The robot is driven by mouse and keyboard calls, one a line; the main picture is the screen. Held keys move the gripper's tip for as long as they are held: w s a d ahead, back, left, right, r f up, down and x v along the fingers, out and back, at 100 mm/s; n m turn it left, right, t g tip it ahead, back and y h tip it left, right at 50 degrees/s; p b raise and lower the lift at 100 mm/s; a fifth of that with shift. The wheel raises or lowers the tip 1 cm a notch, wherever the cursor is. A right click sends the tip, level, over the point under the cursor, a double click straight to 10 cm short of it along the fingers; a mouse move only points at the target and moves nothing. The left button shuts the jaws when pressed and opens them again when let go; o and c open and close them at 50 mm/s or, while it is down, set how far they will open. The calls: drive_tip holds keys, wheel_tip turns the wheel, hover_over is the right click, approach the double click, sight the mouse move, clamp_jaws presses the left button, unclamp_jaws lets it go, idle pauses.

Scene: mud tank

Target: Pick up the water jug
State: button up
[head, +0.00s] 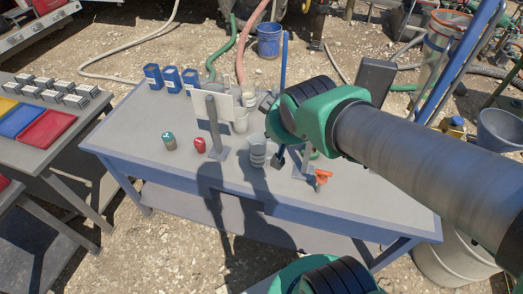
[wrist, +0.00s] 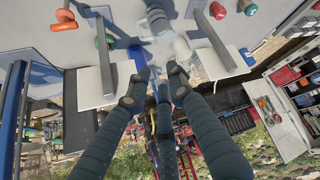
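A grey translucent ribbed container, which looks like the water jug (head: 258,154), stands upright on the blue-grey table (head: 140,130), near its middle. In the wrist view, which is upside down, the jug (wrist: 158,22) is at the top centre, beyond my fingertips. My gripper (wrist: 160,72) shows there with its dark fingers spread and nothing visible between them; it is apart from the jug.
Upright stands with white panels (head: 223,108) flank the jug. Pale containers (head: 240,122) are behind it. Blue cans (head: 171,79) line the back. The front-left tabletop is clear.

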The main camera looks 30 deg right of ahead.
drive_tip(key=w+d+f+n+t+p, duration=0.2)
drive_tip(key=w+d+f+t+p, duration=0.1)
drive_tip(key=w+d+f, duration=0.65)
drive_tip(key=s+f+m+t+y+p, duration=0.1)
drive_tip(key=s+f+m+t+p, duration=0.1)
drive_tip(key=s+f, duration=0.6)
drive_tip(key=shift+s+d+f+t+y+p, duration=0.15)
drive_tip(key=shift+d+f+t+y+p, duration=0.4)
drive_tip(key=shift+f, duration=2.3)
drive_tip(key=shift+a, duration=0.3)
drive_tip(key=b+x, duration=0.1)
drive_tip(key=x, duration=0.7)
drive_tip(key=shift+w+d, duration=0.15)
drive_tip(key=shift+w, duration=0.15)
